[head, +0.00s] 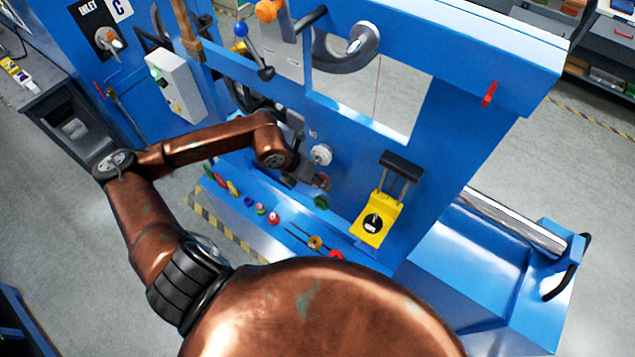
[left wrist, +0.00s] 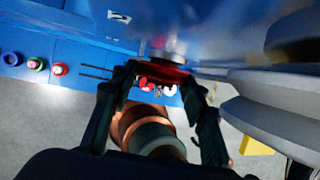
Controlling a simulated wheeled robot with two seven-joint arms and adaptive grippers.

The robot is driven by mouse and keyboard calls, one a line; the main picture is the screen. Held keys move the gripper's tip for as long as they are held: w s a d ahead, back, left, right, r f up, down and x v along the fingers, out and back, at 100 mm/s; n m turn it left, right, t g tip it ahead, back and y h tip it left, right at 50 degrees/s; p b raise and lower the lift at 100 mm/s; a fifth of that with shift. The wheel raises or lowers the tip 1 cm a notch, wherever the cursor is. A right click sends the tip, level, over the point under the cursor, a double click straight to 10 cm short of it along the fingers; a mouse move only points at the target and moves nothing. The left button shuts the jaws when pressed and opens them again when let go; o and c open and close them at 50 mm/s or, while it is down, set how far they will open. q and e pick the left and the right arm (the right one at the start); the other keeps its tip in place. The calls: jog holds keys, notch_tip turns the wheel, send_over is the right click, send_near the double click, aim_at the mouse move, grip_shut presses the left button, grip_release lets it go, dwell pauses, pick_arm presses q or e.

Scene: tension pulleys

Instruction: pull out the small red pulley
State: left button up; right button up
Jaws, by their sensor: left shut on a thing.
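The small red pulley (left wrist: 162,76) shows in the left wrist view as a red disc edge below a grey metal hub. My left gripper (left wrist: 160,84) has one finger on each side of it and is shut on it. The fingers hide its ends. The red pulley is hard to make out there. I cannot tell whether it is still seated. My right gripper is not in view.
A green round part (head: 321,202) sits just below my gripper. Several coloured pieces, including a red-topped one (head: 274,218), line the blue ledge. A yellow block with a dial (head: 371,222) stands to the right. Large grey discs (left wrist: 265,115) crowd the wrist view's right side.

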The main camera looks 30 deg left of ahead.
pick_arm(q)
jog(key=shift+s+a+b, duration=0.15)
jog(key=shift+s+b, duration=0.35)
jog(key=shift+s, duration=1.4)
dwell(0.4)
jog(key=shift+s+a, duration=0.1)
jog(key=shift+s, duration=0.85)
jog(key=shift+s+a, duration=0.15)
jog(key=shift+s, duration=1.85)
